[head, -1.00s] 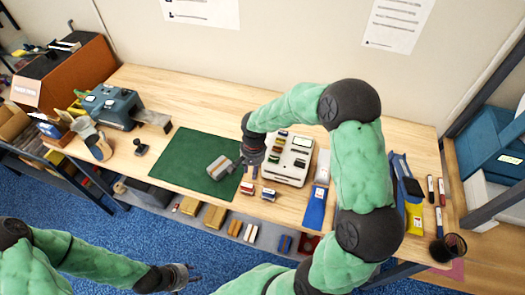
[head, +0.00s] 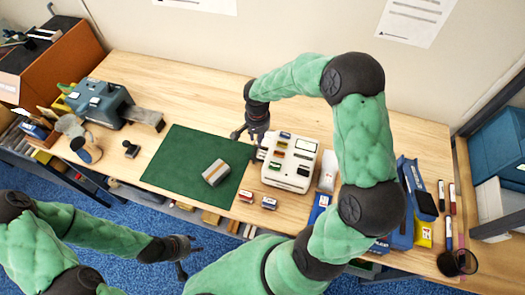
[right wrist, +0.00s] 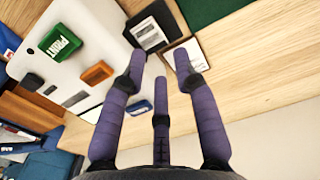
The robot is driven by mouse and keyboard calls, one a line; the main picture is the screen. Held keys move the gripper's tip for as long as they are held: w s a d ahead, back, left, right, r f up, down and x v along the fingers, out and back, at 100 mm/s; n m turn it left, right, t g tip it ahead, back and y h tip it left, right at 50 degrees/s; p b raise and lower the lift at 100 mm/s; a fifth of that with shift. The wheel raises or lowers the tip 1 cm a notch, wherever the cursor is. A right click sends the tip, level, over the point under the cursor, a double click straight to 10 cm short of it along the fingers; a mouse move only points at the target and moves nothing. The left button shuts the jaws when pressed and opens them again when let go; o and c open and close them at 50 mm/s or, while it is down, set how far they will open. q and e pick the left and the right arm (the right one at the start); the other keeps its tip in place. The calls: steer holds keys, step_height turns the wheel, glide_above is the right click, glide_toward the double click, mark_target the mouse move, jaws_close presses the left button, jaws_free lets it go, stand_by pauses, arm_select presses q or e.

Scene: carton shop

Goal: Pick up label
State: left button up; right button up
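A white label printer (head: 303,150) with coloured keys stands right of the green mat; its green PRINT key (right wrist: 60,43) and orange key (right wrist: 97,73) show in the right wrist view. A small pale rectangle with a dark border, seemingly the label (right wrist: 181,52), lies by the printer's edge, near my fingertips. My right gripper (head: 250,135) is open and empty, above the printer's left side; its spread fingers (right wrist: 162,85) also show in the right wrist view. My left gripper (head: 187,257) is open and empty, over the blue floor in front of the table.
A grey carton with an orange-and-white band (head: 215,172) lies on the green mat (head: 180,155). Two small stamp-like blocks (head: 246,195) sit before the printer. A blue-grey machine (head: 98,103) stands left. Pens (head: 452,198) and a blue holder (head: 408,180) are right.

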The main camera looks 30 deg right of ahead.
mark_target(258, 155)
step_height(258, 155, down, 2)
steer(key=shift+f, duration=0.15)
steer(key=shift+w+f, duration=0.1)
steer(key=shift+f, duration=0.55)
steer(key=f, duration=0.4)
steer(key=shift+s+a+f, duration=0.2)
steer(key=shift+a+f, duration=0.05)
steer(key=shift+f, duration=0.05)
jaws_close()
